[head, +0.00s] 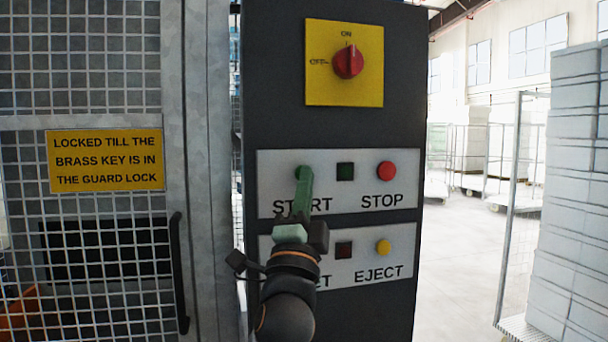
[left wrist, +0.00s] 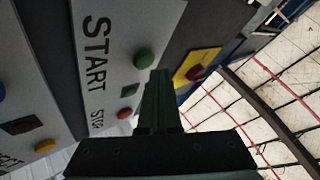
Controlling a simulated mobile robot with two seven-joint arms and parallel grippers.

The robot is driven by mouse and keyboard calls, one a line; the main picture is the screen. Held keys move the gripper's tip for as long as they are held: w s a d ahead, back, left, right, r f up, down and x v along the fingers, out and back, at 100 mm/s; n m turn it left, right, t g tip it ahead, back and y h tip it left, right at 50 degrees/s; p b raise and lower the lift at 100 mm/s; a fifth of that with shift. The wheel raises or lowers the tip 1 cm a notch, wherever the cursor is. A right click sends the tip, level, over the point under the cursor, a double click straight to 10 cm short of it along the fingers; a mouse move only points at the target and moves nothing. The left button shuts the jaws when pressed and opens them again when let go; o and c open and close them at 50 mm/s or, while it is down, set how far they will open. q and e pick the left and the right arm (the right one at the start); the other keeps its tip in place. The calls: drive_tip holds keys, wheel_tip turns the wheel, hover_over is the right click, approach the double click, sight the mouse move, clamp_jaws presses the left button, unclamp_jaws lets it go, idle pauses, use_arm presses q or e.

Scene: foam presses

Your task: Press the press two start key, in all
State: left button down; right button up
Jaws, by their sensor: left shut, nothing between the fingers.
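The dark control panel (head: 400,120) stands in the middle of the head view. Its upper white plate (head: 325,195) bears the green START button (head: 298,169), a dark green square lamp (head: 345,171) and the red STOP button (head: 386,170). My left gripper (head: 304,178) is shut and empty, its green fingers upright in front of START and hiding most of the button. In the left wrist view the START button (left wrist: 144,59) shows just beside the fingertips (left wrist: 158,76). I cannot tell whether they touch it. My right gripper is not in view.
Below is a plate with a yellow EJECT button (head: 383,247) and a dark red lamp (head: 344,249). Above is a red rotary switch (head: 348,62) on yellow. A mesh guard (head: 80,230) with a yellow sign (head: 105,160) stands left. Wire cages (head: 512,200) stand right.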

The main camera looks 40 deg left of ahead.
use_arm(q)
drive_tip(key=shift+w+a, duration=0.1)
idle(0.7)
drive_tip(key=shift+w+a, duration=0.2)
drive_tip(key=shift+w+a, duration=0.3)
drive_tip(key=shift+a, duration=0.05)
idle(0.8)
idle(0.3)
drive_tip(key=shift+s+d, duration=0.55)
drive_tip(key=shift+d, duration=0.1)
drive_tip(key=s+d+p, duration=0.1)
drive_tip(key=s+d, duration=0.2)
drive_tip(key=shift+s+d, duration=0.15)
drive_tip(key=shift+d, duration=0.25)
idle(0.9)
